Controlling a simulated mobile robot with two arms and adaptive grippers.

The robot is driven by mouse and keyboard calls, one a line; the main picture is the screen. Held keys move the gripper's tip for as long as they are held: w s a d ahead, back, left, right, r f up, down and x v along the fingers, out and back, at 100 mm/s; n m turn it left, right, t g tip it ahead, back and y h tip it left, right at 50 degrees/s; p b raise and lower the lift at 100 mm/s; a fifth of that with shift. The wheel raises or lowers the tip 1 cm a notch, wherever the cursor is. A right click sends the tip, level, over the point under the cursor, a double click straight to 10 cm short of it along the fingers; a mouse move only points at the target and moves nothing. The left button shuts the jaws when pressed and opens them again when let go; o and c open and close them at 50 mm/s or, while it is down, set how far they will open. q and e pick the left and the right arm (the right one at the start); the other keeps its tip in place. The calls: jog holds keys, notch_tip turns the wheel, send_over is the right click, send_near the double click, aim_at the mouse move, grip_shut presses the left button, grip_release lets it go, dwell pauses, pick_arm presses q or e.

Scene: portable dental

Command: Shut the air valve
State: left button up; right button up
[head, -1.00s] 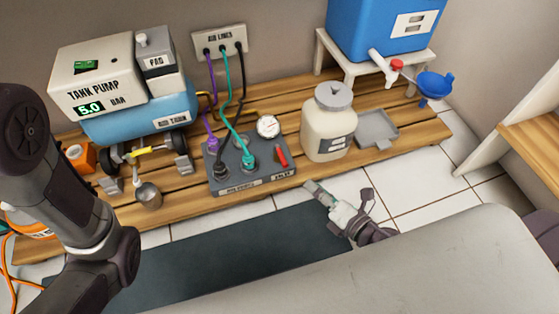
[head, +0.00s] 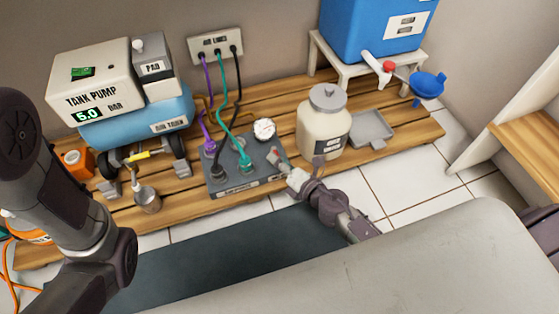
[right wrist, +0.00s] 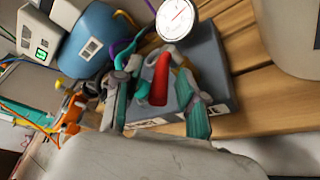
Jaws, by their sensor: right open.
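A red lever handle (right wrist: 160,79) stands on the grey valve block (head: 214,187), which lies on the slatted wooden bench. In the head view my right gripper (head: 282,163) is at the block's right end and mostly hides the lever. In the right wrist view the right gripper (right wrist: 158,112) is open, one teal-padded finger on each side of the red lever. I cannot tell whether either finger touches it. A round gauge (head: 264,129) sits behind the lever and also shows in the wrist view (right wrist: 176,18). My left arm shows at the left; its gripper is out of view.
Purple, teal and black hoses run from the wall plate (head: 216,44) to the block. A cream jar (head: 323,130) stands close right of my right gripper. The tank pump (head: 91,88) and a metal cup (head: 148,201) are left. A grey padded surface (head: 390,270) spans the front.

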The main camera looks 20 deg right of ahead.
grip_shut()
dwell(0.3)
